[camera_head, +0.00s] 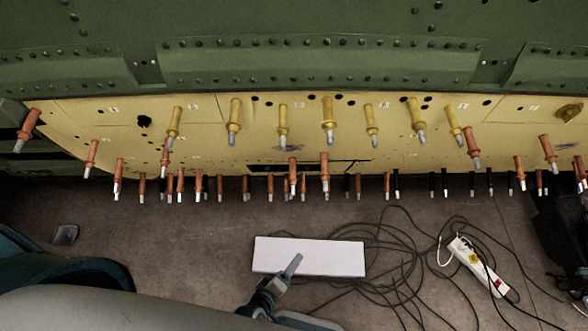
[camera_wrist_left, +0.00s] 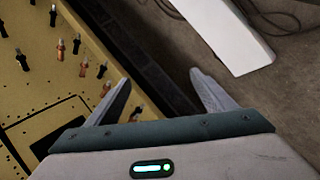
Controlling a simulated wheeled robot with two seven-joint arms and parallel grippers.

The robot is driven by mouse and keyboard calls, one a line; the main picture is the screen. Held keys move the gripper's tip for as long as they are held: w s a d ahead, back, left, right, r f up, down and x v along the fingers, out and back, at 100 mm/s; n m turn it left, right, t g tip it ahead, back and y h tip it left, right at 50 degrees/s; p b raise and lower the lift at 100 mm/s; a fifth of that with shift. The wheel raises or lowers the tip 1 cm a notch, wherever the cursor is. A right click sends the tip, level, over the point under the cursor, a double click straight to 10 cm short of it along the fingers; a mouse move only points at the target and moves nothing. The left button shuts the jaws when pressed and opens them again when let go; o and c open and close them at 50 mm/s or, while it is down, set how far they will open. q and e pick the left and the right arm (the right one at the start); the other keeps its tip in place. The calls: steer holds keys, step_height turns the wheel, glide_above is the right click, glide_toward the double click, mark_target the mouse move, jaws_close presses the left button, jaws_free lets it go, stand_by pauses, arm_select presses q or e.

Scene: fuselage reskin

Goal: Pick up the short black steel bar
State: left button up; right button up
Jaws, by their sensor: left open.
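My left gripper (camera_head: 293,264) is low in the middle of the head view, in front of the white box, with one grey finger clearly showing. In the left wrist view my left gripper (camera_wrist_left: 160,82) is open, its two fingers apart with nothing between them. A long dark strip (camera_wrist_left: 158,62) runs beyond the fingers, between the yellow panel and the floor; I cannot tell whether it is a bar or a shadowed gap. I cannot pick out the short black steel bar with certainty in either view. My right gripper is not in view.
A yellow panel (camera_head: 215,146) bristling with orange, yellow and black fasteners hangs below the green fuselage skin (camera_head: 300,65). A white box (camera_head: 335,257) lies on the floor beside tangled cables. A white power strip (camera_head: 478,266) lies to the right. The floor at left is mostly clear.

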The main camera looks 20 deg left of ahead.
arm_select(q)
steer(key=w+d+r+n+t+y+b, duration=0.1)
steer(key=w+r+n+t+y+b, duration=0.2)
steer(key=w+r+n+t+b, duration=0.55)
steer(key=w+a+r+n+g+y+b, duration=0.1)
steer(key=a+r+n+y+b, duration=0.1)
steer(key=r+n, duration=0.4)
steer(key=w+a+r+n+g+y+b, duration=0.1)
steer(key=r+n+b, duration=0.3)
steer(key=n, duration=0.9)
step_height(320, 180, up, 2)
steer(key=shift+w+a+r+y, duration=0.25)
steer(key=shift+a+y, duration=0.1)
steer(key=shift+y, duration=0.45)
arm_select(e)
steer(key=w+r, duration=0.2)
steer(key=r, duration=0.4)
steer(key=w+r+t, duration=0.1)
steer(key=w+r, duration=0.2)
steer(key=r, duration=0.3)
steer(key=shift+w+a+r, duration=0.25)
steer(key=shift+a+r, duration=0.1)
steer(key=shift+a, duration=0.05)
arm_select(q)
steer(key=shift+n+g, duration=0.25)
steer(key=p+x, duration=0.1)
steer(key=x, duration=1.1)
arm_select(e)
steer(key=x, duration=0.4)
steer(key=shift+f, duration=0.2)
